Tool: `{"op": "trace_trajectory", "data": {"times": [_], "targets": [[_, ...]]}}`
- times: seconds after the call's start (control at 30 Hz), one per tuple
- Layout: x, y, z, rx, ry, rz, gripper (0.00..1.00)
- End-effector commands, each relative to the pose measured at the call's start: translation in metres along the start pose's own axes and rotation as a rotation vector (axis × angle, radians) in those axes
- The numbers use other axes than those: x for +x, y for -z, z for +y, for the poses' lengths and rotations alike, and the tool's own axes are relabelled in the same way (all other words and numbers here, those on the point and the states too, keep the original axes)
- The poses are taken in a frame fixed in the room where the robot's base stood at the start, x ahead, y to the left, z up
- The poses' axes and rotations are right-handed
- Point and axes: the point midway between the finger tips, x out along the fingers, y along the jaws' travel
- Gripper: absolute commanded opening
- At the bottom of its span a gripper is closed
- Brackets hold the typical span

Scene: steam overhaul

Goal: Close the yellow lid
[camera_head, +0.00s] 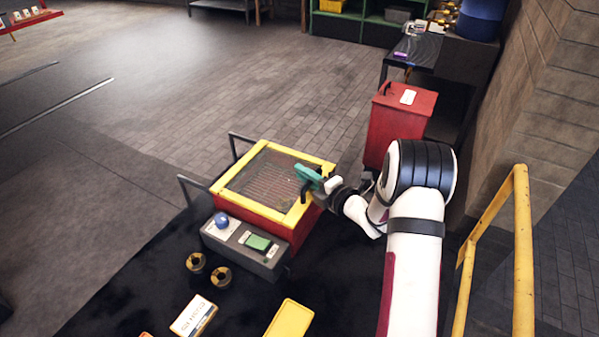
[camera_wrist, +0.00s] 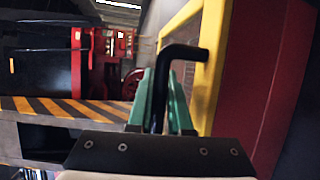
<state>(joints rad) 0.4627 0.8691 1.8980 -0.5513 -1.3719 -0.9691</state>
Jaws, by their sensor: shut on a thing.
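The yellow lid (camera_head: 228,201) is a yellow frame with a see-through mesh panel. In the head view it lies flat, or nearly so, on top of a red box (camera_head: 305,226); I cannot tell if a small gap is left. In the wrist view the yellow frame (camera_wrist: 207,85) runs up the right, beside the red box wall (camera_wrist: 245,75). A black bent handle (camera_wrist: 185,52) sticks out from the lid's edge. My gripper (camera_head: 309,178), with green fingers, is at the lid's right edge. In the wrist view my gripper (camera_wrist: 160,100) is shut on the black handle.
A grey control box (camera_head: 243,246) with a blue knob and green button stands in front of the red box. Two dark round parts, a white box (camera_head: 194,316) and a yellow tray (camera_head: 289,319) lie nearby. A red cabinet (camera_head: 398,120) stands behind; a yellow rail (camera_head: 523,250) is at the right.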

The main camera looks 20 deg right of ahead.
Motion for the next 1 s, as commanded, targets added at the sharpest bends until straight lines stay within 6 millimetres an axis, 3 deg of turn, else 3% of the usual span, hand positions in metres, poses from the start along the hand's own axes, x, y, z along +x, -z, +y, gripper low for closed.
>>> {"op": "trace_trajectory", "data": {"times": [0.17,0.2,0.23,0.57,0.77,1.0], "targets": [[-0.002,-0.003,-0.002,0.004,0.003,-0.009,0.00],[-0.002,-0.003,-0.002,0.004,0.004,-0.010,0.23],[-0.002,-0.003,-0.002,0.004,0.004,-0.010,0.28],[-0.006,-0.003,-0.001,0.003,0.003,-0.008,0.30],[-0.044,-0.003,-0.001,0.003,0.004,-0.011,0.30],[-0.107,-0.003,-0.001,0.004,0.003,-0.013,0.30]]}}
